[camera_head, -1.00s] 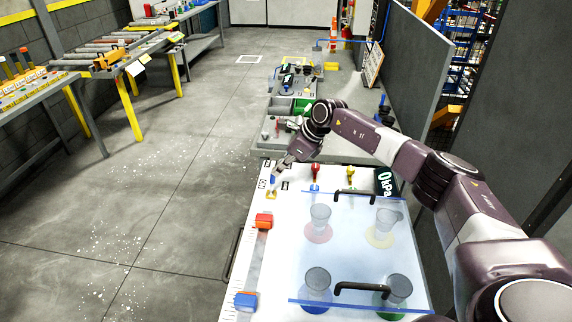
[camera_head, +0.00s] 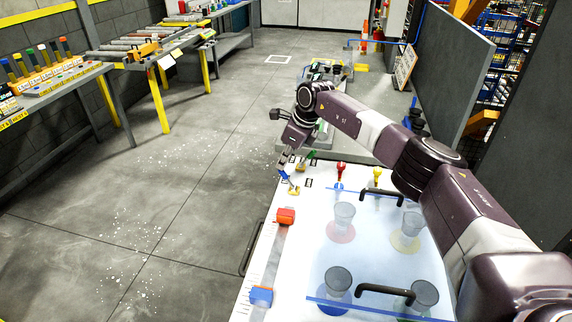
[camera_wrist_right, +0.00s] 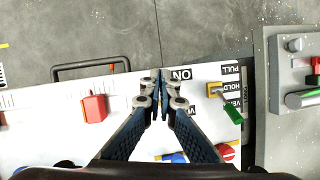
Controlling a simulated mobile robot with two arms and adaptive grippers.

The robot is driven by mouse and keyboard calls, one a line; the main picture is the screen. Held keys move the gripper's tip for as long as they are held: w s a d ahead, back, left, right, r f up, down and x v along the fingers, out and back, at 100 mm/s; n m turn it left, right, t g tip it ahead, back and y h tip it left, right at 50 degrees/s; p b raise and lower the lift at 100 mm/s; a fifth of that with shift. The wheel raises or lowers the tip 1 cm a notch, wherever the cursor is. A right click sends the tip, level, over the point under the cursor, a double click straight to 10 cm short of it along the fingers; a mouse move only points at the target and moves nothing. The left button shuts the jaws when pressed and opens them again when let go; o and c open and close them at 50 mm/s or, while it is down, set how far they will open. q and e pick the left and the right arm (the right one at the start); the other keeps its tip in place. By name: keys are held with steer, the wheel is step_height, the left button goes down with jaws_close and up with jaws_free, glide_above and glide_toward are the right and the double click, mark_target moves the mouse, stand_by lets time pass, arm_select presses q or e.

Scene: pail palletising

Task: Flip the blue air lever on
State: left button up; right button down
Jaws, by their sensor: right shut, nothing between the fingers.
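The white panel (camera_head: 262,250) carries a yellow lever base (camera_head: 294,190) near its far left corner. My right gripper (camera_head: 292,183) is shut and empty, with its fingertips at this base. A blue strip shows there, but I cannot tell lever from blue finger. In the right wrist view my gripper (camera_wrist_right: 158,82) has its tips together over the panel, just left of the ON label (camera_wrist_right: 180,74). The fingers hide what lies under them, so the blue lever's position is not clear. A green lever (camera_wrist_right: 232,113) on a yellow base stands to the right. My left gripper is not in view.
A red slider (camera_head: 286,216) and a blue slider (camera_head: 261,296) sit along the panel's left side. A red knob (camera_head: 341,168) and a yellow knob (camera_head: 376,173) stand behind a clear cover with black handles (camera_head: 385,292). The floor to the left is clear.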

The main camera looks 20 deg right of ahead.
stand_by(0.5)
step_height(320, 180, up, 10)
steer(key=s+p, duration=0.1)
steer(key=p, duration=0.5)
steer(key=shift+s+a, duration=0.15)
steer(key=shift+a, duration=0.2)
